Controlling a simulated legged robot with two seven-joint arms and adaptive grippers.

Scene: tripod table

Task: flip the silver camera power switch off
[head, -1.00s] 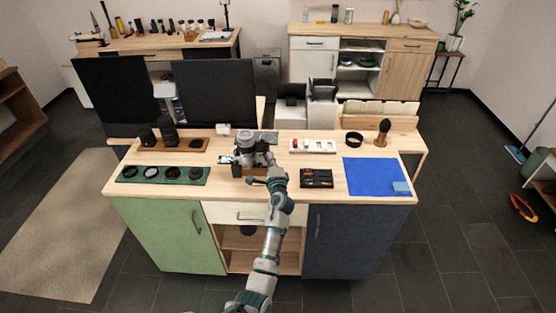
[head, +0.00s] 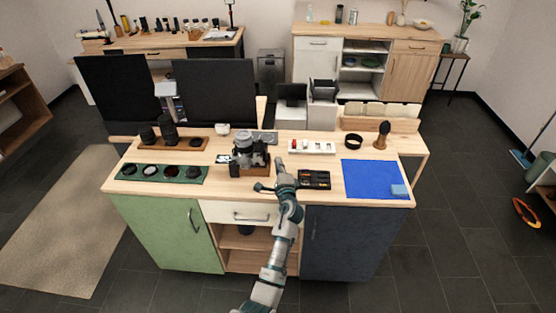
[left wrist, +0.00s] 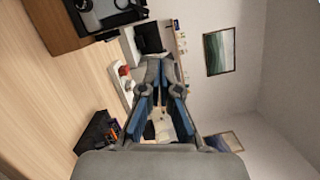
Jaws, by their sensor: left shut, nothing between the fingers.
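The silver and black camera (head: 246,150) stands on a small wooden base at the middle of the table. It shows partly at the top left of the left wrist view (left wrist: 104,12), cut off by the edge. Its power switch is too small to make out. My left gripper (head: 281,165) is just right of the camera, apart from it, over the table. In the left wrist view the left gripper (left wrist: 156,72) has its fingers shut with nothing between them. My right gripper is in neither view.
A black tray with small tools (head: 314,179) lies right of my left gripper. A white tray with small items (head: 311,147) is behind it. A blue mat (head: 374,178) lies at the right, a green lens tray (head: 160,174) at the left. Two dark monitors (head: 214,93) stand behind the table.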

